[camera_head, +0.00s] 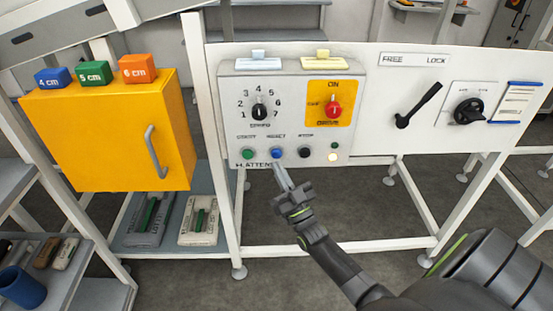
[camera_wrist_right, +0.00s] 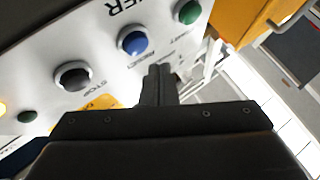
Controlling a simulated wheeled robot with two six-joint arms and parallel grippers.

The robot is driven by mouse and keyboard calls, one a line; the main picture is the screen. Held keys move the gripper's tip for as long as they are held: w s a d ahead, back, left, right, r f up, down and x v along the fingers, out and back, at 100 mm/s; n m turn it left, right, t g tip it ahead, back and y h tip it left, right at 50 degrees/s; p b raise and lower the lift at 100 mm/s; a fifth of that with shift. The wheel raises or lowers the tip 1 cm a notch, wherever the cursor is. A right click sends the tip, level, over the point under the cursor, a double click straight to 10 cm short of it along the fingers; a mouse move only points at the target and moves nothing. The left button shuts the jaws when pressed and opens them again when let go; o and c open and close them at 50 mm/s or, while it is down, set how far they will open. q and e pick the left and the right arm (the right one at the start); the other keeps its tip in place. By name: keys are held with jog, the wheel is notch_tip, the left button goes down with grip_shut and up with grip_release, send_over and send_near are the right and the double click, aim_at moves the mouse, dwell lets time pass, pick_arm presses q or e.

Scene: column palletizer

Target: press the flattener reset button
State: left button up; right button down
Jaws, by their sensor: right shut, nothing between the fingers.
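The flattener panel (camera_head: 290,83) is a light grey box with a row of buttons along its lower part. The blue reset button (camera_head: 277,153) sits between the green start button (camera_head: 248,154) and the black stop button (camera_head: 305,152). My right gripper (camera_head: 279,166) is shut and empty, with its tips just below the blue button in the head view. In the right wrist view the blue button (camera_wrist_right: 132,40) shows uncovered, just left of and above the shut fingers (camera_wrist_right: 158,72). I see no contact with the button. My left gripper is not in view.
The panel also has a speed dial (camera_head: 259,112), a red knob (camera_head: 333,109) on yellow, and a lit lamp (camera_head: 333,157). A lever (camera_head: 418,106) and black dial (camera_head: 468,110) are to the right. A yellow cabinet (camera_head: 105,137) stands left.

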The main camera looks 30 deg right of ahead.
jog(key=shift+w+d, duration=0.35)
jog(key=shift+w, duration=0.15)
jog(key=shift+w+d, duration=0.1)
jog(key=shift+w, duration=0.05)
dwell(1.7)
jog(key=shift+w+d+b, duration=0.1)
jog(key=shift+w+b, duration=0.1)
jog(key=shift+b, duration=0.1)
jog(key=shift+w+d+b, duration=0.25)
jog(key=shift+w+b, duration=0.05)
jog(key=shift+w, duration=0.1)
dwell(0.7)
dwell(0.3)
jog(key=shift+s+a+p, duration=0.4)
jog(key=shift+s+a, duration=0.1)
jog(key=shift+s, duration=0.3)
